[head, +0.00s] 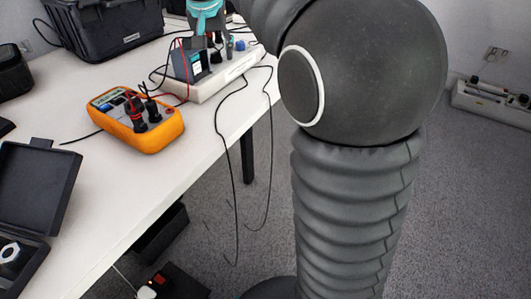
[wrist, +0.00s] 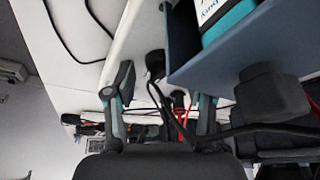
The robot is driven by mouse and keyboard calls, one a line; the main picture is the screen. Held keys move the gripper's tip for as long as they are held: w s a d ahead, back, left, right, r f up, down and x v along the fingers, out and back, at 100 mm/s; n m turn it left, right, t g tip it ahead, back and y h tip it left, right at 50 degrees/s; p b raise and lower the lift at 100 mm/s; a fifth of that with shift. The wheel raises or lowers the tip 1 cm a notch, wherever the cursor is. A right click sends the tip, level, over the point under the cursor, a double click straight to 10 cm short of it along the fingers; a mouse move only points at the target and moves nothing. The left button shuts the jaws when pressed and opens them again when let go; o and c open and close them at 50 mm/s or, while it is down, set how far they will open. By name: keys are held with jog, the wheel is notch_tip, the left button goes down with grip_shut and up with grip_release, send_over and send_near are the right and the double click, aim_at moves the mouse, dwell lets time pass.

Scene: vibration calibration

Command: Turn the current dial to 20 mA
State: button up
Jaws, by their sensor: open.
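An orange handheld meter (head: 137,117) lies on the white table in the head view, with red and black plugs in its face. I cannot make out a current dial or its setting in either view. My gripper (head: 208,32) is at the top of the head view, over a white base (head: 212,82) behind the meter, partly cut off by the frame. In the wrist view its two fingers (wrist: 165,92) stand apart, with cables and a plug showing between and near them. No dial shows between the fingers.
A small dark box with a screen (head: 191,61) stands by the white base. A blue-grey box (wrist: 225,45) is close to the fingers. Cables (head: 232,130) hang over the table edge. An open black case (head: 40,185) and a black bin (head: 105,25) stand on the table.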

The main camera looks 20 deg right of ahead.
jog(key=n+y+b, duration=0.1)
jog(key=n, duration=0.2)
jog(key=n+y+b, duration=0.1)
jog(key=n+b, duration=0.1)
jog(key=n, duration=0.1)
jog(key=shift+d+f+t, duration=0.15)
jog(key=shift+t, duration=0.15)
jog(key=n+y+b, duration=0.1)
jog(key=n, duration=0.1)
jog(key=n+y+b, duration=0.1)
jog(key=n+b, duration=0.1)
jog(key=n, duration=0.1)
jog(key=shift+d+n+g, duration=0.15)
jog(key=shift+n+g, duration=0.15)
jog(key=shift+g, duration=0.1)
jog(key=p+v, duration=0.5)
jog(key=v, duration=0.9)
jog(key=s+a+f+m+t+h+p, duration=0.1)
jog(key=s+f+m+p, duration=0.2)
jog(key=s+f, duration=0.6)
jog(key=s+a+f+m+h+p, duration=0.1)
jog(key=s+a+f+m+p, duration=0.1)
jog(key=s+f, duration=0.8)
jog(key=shift+s+m+t+p, duration=0.4)
jog(key=shift+s+m+p, duration=0.55)
jog(key=shift+s, duration=1.8)
jog(key=shift+f, duration=0.1)
